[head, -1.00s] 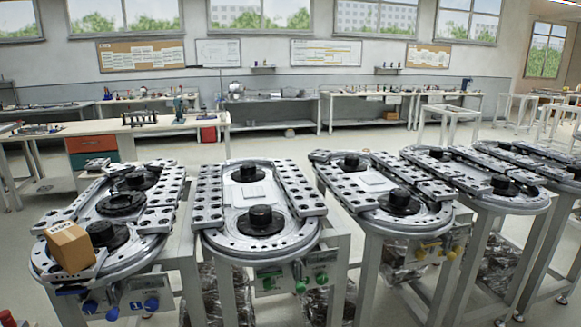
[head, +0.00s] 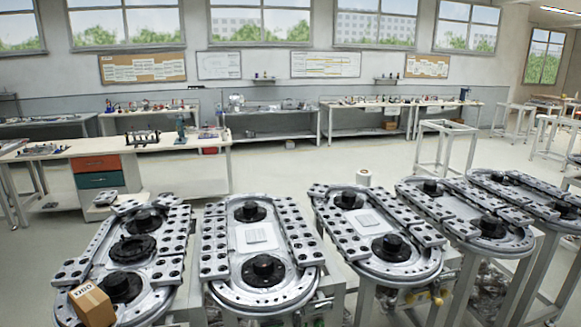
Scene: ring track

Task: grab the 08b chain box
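A small brown cardboard box (head: 92,304) with dark lettering on a pale strip rests tilted on the front end of the leftmost ring track (head: 152,300), at the lower left of the head view. The lettering is too small to read surely. Part of the box's lower side is cut off by or close to the bottom edge of the picture. Neither of my grippers shows in the head view.
Several more oval ring tracks stand in a row to the right, including one (head: 220,290) beside the box's track. A workbench (head: 120,150) with orange and green drawers stands behind at left. Open floor (head: 290,170) lies behind the tracks.

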